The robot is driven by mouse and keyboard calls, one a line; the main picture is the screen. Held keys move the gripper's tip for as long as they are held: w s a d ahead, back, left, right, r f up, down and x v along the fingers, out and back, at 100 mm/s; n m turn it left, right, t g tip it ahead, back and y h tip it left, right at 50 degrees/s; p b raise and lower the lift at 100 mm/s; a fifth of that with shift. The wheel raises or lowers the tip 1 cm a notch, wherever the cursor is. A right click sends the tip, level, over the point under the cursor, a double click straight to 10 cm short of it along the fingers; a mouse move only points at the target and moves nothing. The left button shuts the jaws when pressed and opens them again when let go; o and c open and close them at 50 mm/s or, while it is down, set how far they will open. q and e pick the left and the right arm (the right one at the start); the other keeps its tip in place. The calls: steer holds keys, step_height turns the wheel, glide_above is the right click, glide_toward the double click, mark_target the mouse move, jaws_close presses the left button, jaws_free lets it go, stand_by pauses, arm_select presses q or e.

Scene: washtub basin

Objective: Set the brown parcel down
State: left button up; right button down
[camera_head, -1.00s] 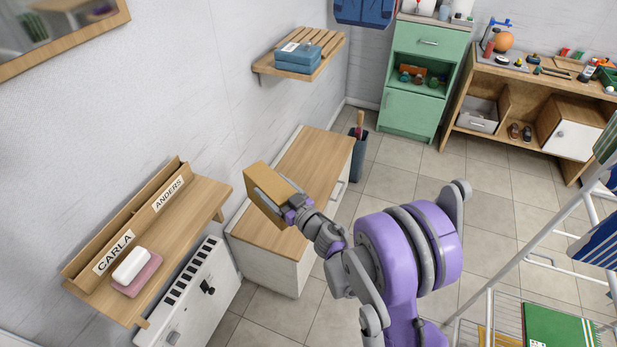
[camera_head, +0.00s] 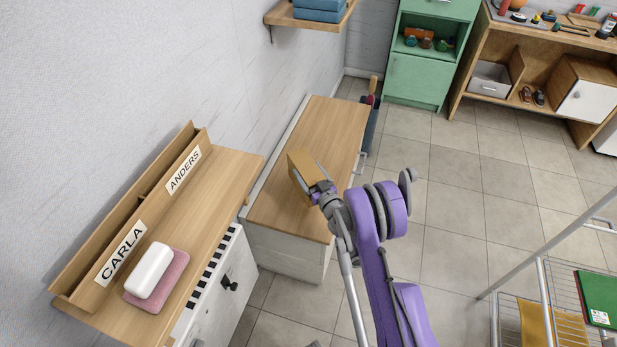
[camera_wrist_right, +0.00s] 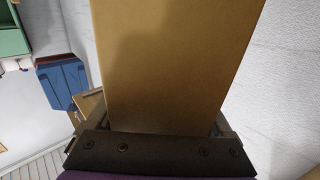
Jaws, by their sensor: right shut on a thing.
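The brown parcel (camera_head: 305,172) is a plain box, held tilted in my right gripper (camera_head: 322,191). In the head view it shows over the wooden top of a low white cabinet (camera_head: 325,125); I cannot tell how high above the top it is. In the right wrist view the parcel (camera_wrist_right: 175,60) fills the middle, between the two fingers of the gripper (camera_wrist_right: 165,125). My left gripper is not in view.
Left stands a wooden shelf (camera_head: 225,190) with slots labelled CARLA and ANDERS and a white soap bar (camera_head: 150,270) on a pink dish. A radiator is below. A wall shelf (camera_head: 300,18) holds blue boxes. A drying rack (camera_head: 545,285) stands right. The cabinet top looks bare.

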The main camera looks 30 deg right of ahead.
steer(key=shift+f+b, duration=0.4)
steer(key=shift+f, duration=1.95)
steer(key=shift+a+f, duration=0.1)
steer(key=shift+f, duration=0.15)
jaws_free()
